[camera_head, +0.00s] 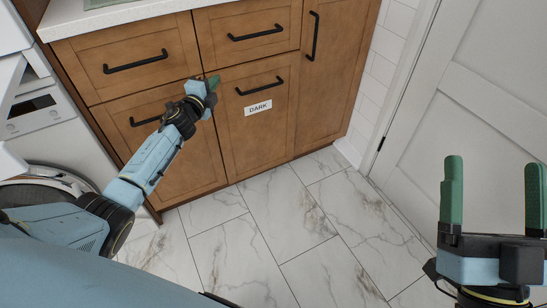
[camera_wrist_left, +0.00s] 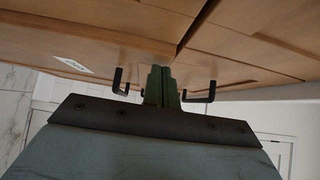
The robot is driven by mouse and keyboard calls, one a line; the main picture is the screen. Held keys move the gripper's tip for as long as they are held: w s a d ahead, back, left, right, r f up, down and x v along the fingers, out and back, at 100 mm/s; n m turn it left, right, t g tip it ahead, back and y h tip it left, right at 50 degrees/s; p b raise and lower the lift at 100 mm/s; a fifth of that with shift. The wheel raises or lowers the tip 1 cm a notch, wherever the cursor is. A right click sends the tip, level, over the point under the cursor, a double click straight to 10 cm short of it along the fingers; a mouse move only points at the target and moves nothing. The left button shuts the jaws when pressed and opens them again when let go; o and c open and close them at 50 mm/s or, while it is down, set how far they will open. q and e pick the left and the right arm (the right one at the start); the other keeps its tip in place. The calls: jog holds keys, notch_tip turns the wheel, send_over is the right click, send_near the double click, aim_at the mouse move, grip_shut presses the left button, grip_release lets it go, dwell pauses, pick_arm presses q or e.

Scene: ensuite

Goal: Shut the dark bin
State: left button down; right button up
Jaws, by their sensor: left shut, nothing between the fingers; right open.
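The dark bin's wooden front (camera_head: 262,135) carries a white label reading DARK (camera_head: 258,107) and a black bar handle (camera_head: 260,86). In the head view it looks flush or nearly flush with the fronts around it; I cannot tell if a small gap remains. My left gripper (camera_head: 213,82) is shut and empty at the top left corner of this front. In the left wrist view its closed fingers (camera_wrist_left: 162,85) reach to the wooden fronts beside a seam; contact is unclear. The label (camera_wrist_left: 74,65) shows to their left. My right gripper (camera_head: 494,195) is open and empty at the lower right.
A neighbouring lower front (camera_head: 165,150) is left of the dark bin, with drawers (camera_head: 250,32) above and a tall cabinet door (camera_head: 325,70) right. A washing machine (camera_head: 50,125) stands at the left. A white door (camera_head: 475,90) is at the right. The marble floor (camera_head: 290,225) is clear.

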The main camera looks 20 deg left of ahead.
pick_arm(q)
jog(key=shift+w+a+r, duration=0.15)
jog(key=shift+w+a, duration=0.1)
jog(key=shift+a, duration=0.2)
jog(key=shift+w+a+r, duration=0.1)
jog(key=shift+w+a, duration=0.1)
jog(key=shift+a, duration=0.2)
pick_arm(e)
jog(key=shift+w+d+r, duration=0.15)
jog(key=shift+w+r, duration=0.05)
jog(key=shift+w, duration=0.1)
pick_arm(q)
jog(key=shift+a+r, duration=0.1)
jog(key=s+d+p, duration=0.4)
jog(key=s+p, duration=0.1)
jog(key=s, duration=0.7)
jog(key=shift+s+d+f, duration=0.35)
jog(key=shift+d, duration=0.05)
pick_arm(e)
notch_tip(320, 180, down, 16)
jog(key=d+g+h, duration=0.2)
jog(key=g+h, duration=0.1)
jog(key=g, duration=0.8)
jog(key=shift+g+h, duration=0.4)
pick_arm(q)
jog(key=shift+d, duration=0.1)
